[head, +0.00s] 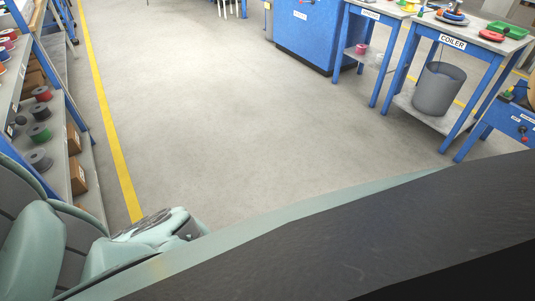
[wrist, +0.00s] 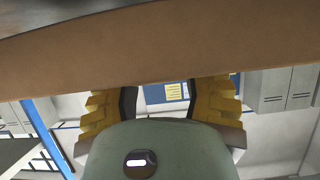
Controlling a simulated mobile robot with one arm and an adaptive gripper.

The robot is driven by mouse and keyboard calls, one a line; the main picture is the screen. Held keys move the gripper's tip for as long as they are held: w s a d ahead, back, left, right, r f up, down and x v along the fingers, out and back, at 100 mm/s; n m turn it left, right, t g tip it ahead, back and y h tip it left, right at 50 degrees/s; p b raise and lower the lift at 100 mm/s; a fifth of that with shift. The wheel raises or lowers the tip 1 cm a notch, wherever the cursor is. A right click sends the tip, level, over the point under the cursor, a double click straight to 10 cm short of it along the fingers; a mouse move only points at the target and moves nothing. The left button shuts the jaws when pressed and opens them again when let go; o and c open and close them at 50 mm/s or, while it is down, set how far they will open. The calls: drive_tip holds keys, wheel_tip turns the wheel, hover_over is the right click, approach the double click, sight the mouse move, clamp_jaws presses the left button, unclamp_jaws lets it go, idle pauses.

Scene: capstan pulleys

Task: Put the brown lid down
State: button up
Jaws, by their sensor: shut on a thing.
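In the wrist view, the brown lid (wrist: 165,52) spans the top of the picture as a wide, slightly tilted brown band. A dark grey surface shows above it at the upper left. My gripper (wrist: 163,95) is below it, with yellow ridged fingers on both sides; their tips run behind the lid and are hidden. The gripper is shut on the lid. In the head view I see neither the lid nor the gripper.
In the head view, a shelf rack (head: 50,125) with spools and boxes stands left, beside a yellow floor line (head: 108,125). Blue-legged tables, one marked COILER (head: 453,41), and a grey bin (head: 438,90) stand right. The middle floor (head: 220,110) is clear.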

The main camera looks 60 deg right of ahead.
drive_tip(key=shift+f, duration=0.1)
drive_tip(key=shift+f+b, duration=0.3)
drive_tip(key=shift+b, duration=0.1)
drive_tip(key=o, duration=1.1)
drive_tip(key=shift+r, duration=0.1)
